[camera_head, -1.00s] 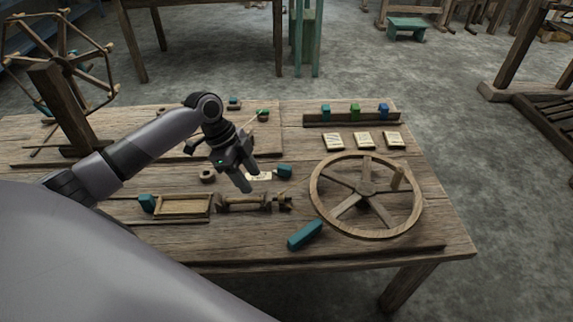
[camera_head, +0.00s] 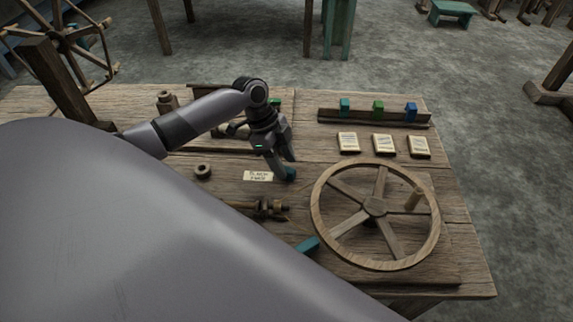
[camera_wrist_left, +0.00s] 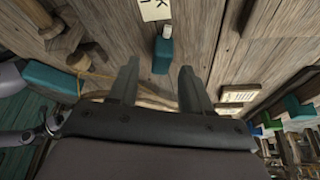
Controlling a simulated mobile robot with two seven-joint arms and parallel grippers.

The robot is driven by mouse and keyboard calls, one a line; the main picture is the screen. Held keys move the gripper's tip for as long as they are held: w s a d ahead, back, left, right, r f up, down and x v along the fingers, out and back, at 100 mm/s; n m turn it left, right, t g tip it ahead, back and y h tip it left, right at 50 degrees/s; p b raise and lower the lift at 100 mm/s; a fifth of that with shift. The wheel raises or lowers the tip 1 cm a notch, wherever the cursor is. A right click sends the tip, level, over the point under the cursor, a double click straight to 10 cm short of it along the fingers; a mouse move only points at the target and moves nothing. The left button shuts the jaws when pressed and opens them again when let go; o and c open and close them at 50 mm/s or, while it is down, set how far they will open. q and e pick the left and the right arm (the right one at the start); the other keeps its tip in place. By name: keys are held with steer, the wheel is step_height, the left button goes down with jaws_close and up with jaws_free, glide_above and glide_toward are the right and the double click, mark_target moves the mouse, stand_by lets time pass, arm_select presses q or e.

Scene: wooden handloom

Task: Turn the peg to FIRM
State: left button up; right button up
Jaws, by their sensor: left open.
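A small teal peg (camera_head: 290,174) with a pale end stands on the wooden table by the right end of a cream card (camera_head: 258,176). The card's lettering is too small to read surely in the head view. My left gripper (camera_head: 281,163) is open and empty just above the peg, partly covering it. In the left wrist view the peg (camera_wrist_left: 162,62) shows between and beyond the two spread fingers (camera_wrist_left: 158,76), apparently not touched. The card (camera_wrist_left: 155,9) shows at the top edge there. My right gripper is in neither view.
A large spoked wheel (camera_head: 375,208) lies to the right of the peg. A wooden spindle (camera_head: 262,209) and a teal block (camera_head: 308,245) lie nearer. Several cream cards and a rail (camera_head: 372,118) with coloured blocks are behind. My arm hides the table's near left.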

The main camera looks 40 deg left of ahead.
arm_select(q)
steer(key=shift+d+f, duration=0.25)
steer(key=shift+f, duration=0.45)
steer(key=shift+w, duration=0.1)
jaws_close()
